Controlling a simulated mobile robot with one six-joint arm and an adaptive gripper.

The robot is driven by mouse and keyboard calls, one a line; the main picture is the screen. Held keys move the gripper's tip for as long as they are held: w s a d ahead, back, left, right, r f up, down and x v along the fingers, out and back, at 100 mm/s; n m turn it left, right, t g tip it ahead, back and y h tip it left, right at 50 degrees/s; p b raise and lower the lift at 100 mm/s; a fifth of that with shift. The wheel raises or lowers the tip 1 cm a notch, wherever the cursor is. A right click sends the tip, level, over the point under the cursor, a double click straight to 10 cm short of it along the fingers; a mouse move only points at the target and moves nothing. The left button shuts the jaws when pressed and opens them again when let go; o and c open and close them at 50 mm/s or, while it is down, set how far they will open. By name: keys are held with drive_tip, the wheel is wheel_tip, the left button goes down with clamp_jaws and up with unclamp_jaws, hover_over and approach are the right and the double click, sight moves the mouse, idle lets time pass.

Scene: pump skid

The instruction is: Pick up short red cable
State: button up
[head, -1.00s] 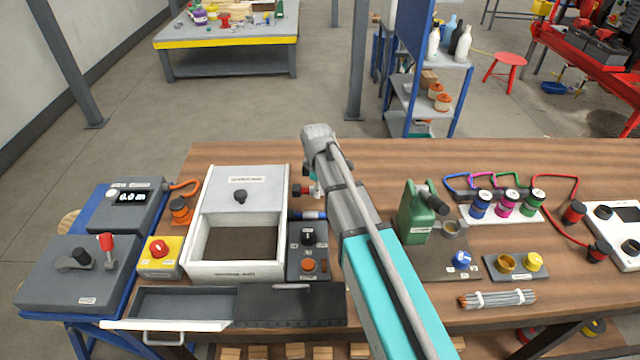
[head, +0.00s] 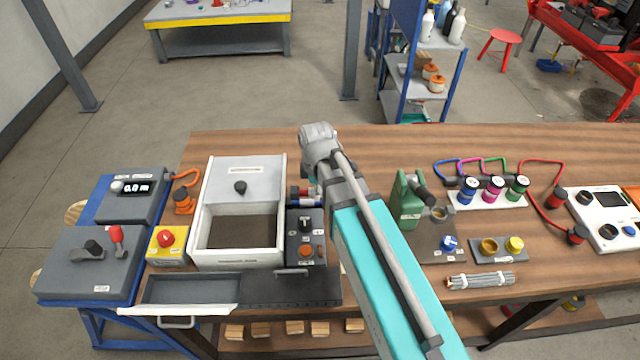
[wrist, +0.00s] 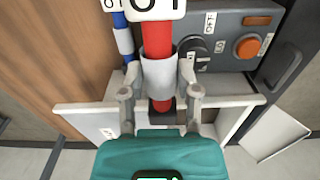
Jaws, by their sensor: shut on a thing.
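The short red cable (wrist: 157,38) is a thick red piece with a pale grey sleeve and a white numbered tag, upright in the middle of the wrist view. My gripper (wrist: 160,88) is shut on the red cable, with one finger on each side of its sleeve. A little of its red end shows below the sleeve. A blue cable (wrist: 120,20) with a similar sleeve is just left of it. In the head view my arm hides most of the gripper, and a bit of red (head: 296,191) shows beside it.
A grey switch box (head: 306,238) with a knob and orange button is close to the gripper. A white box (head: 196,235) stands left of it. A green pump-like unit (head: 409,203) stands right of my arm. Bare wooden tabletop lies behind.

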idle(0.6)
wheel_tip(320, 180, up, 13)
drive_tip(key=p, duration=1.2)
drive_tip(key=shift+p, duration=0.4)
drive_tip(key=shift+d+f, duration=0.1)
